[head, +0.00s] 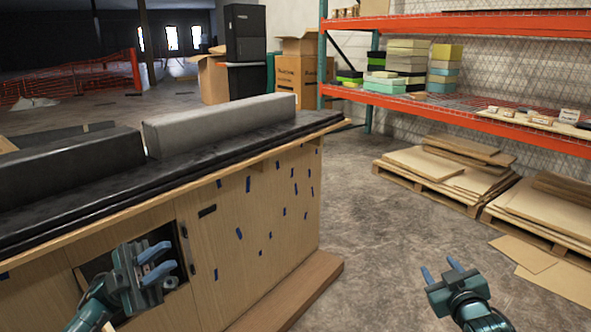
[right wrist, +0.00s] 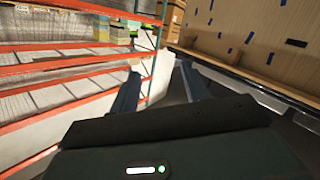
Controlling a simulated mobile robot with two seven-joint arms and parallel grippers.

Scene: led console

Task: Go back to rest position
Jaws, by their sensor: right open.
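My left gripper (head: 156,264) is at the lower left in the head view, in front of the wooden console's side panel, close to a dark opening (head: 178,240) in it. Its blue fingers look spread apart, with nothing seen between them. My right gripper (head: 441,270) is at the lower right in the head view, over the concrete floor and apart from the console. Its two blue fingers are apart and empty. In the right wrist view its fingers (right wrist: 157,88) also stand apart with nothing between them.
The wooden console (head: 262,205) with a black top stands at the left. An orange shelf rack (head: 480,119) with stacked boxes is at the back right. Pallets with boards (head: 447,172) lie under it. The concrete floor (head: 385,225) between is clear.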

